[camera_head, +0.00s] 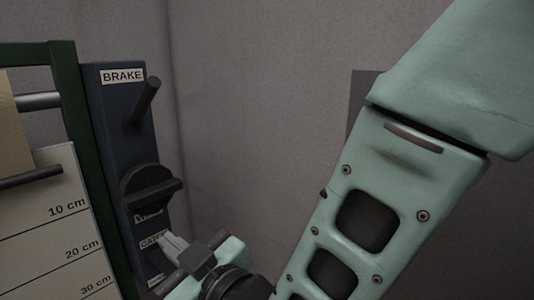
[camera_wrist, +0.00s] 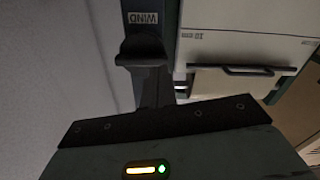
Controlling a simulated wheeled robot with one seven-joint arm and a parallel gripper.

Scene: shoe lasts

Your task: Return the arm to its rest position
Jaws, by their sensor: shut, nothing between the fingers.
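My green arm (camera_head: 370,210) comes down from the upper right in the head view and bends at the bottom. My gripper (camera_head: 172,245) is small at the lower middle, shut and empty, in front of the lower part of a dark blue control panel (camera_head: 115,130). Its tip covers part of the panel's lower labels; whether it touches the panel I cannot tell. In the wrist view my gripper's dark body fills the bottom, below a black knob (camera_wrist: 142,50) and a WIND label (camera_wrist: 143,18).
The panel has a BRAKE label (camera_head: 122,76), a lever (camera_head: 146,103) and a round black knob (camera_head: 150,190). A green frame (camera_head: 85,150) and a white board with centimetre marks (camera_head: 60,220) stand at the left. A grey wall (camera_head: 260,120) is behind, with open space before it.

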